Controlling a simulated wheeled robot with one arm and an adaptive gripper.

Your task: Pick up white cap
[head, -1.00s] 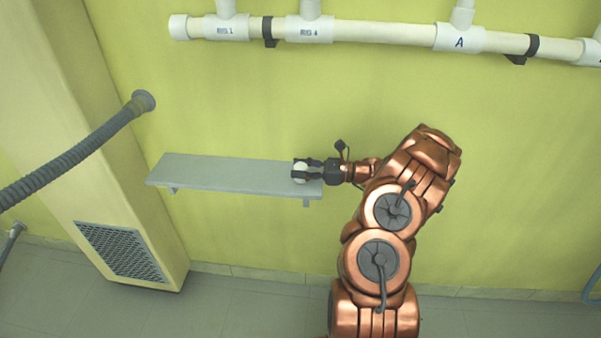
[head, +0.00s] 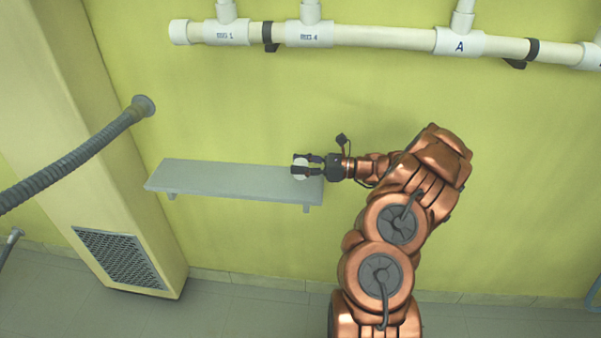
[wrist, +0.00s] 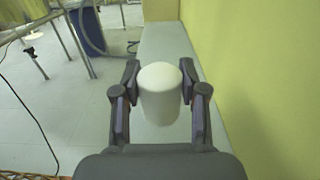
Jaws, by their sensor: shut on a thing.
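The white cap (wrist: 160,94) is a smooth, rounded cylinder between the two dark fingers of my gripper (wrist: 160,98) in the wrist view. My gripper (head: 306,165) reaches in from the right and is shut on the cap. The cap appears to be slightly above the shelf top; the gap under it is hard to judge.
White pipes (head: 380,34) run along the yellow-green wall above. A grey corrugated hose (head: 75,158) comes in at the left, beside a cream column (head: 95,120) with a vent grille (head: 120,257). The shelf left of my gripper is bare.

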